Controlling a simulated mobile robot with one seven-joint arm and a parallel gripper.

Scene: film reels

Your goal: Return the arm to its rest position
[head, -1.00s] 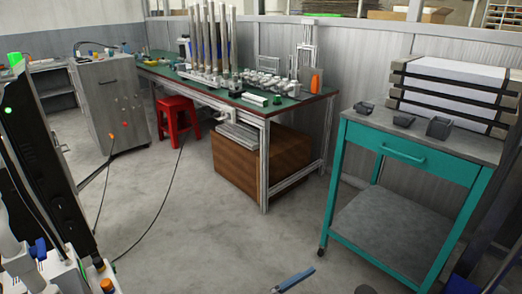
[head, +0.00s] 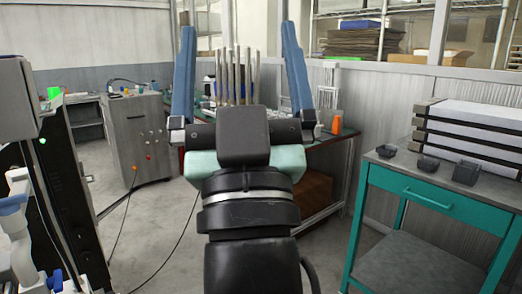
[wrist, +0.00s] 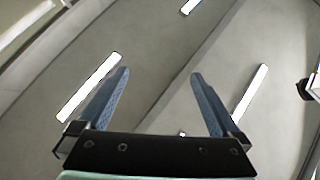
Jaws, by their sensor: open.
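My gripper (head: 238,75) is raised upright in the middle of the head view, with its two blue fingers spread wide apart. Nothing is between the fingers. In the wrist view my gripper (wrist: 160,90) also shows open and empty, against the ceiling with its bright strip lights (wrist: 250,92). My black wrist and forearm stand below it in the head view and hide much of the workbench behind.
A teal cart (head: 425,190) with small dark bins (head: 427,163) and stacked trays (head: 480,130) stands at the right. The workbench (head: 325,140) is behind my arm. A grey cabinet (head: 137,135) stands at the left. Some floor between cabinet and arm is clear.

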